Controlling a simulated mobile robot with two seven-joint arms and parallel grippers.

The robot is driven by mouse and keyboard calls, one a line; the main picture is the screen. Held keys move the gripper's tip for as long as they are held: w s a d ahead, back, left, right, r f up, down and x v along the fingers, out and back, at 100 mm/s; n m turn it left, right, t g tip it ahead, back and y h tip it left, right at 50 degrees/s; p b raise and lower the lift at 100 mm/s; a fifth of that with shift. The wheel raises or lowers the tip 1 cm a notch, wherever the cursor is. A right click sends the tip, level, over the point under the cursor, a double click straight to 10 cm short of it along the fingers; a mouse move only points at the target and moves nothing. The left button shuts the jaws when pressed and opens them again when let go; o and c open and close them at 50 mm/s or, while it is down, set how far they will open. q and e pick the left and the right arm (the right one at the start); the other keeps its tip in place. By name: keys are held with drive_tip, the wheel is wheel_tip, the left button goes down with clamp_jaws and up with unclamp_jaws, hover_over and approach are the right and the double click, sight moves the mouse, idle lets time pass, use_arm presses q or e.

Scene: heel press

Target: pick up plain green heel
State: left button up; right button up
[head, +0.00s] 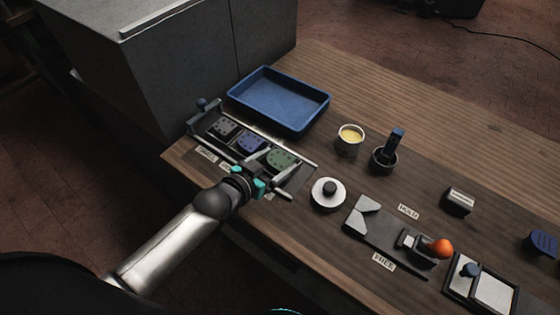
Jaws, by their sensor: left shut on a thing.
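The green heel (283,159) is at the right end of a metal rack (302,152), beside a blue heel (251,142) and a dark grey heel (223,128). My left gripper (267,174) reaches in from the lower left to the near side of the green heel and is shut on it. The gripper hides part of the heel's near edge. I cannot tell whether the heel is lifted off the rack.
A blue tray (279,99) lies behind the rack. A cup with yellow contents (350,138), a blue-handled tool in a holder (388,154) and a round white piece (328,194) stand to the right. A clamp with an orange knob (441,248) is farther right.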

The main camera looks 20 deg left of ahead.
sight(276, 163)
use_arm(q)
drive_tip(key=shift+r, duration=0.1)
wheel_tip(276, 163, up, 23)
drive_tip(key=p, duration=1)
drive_tip(key=shift+p, duration=0.35)
drive_tip(key=shift+w, duration=0.1)
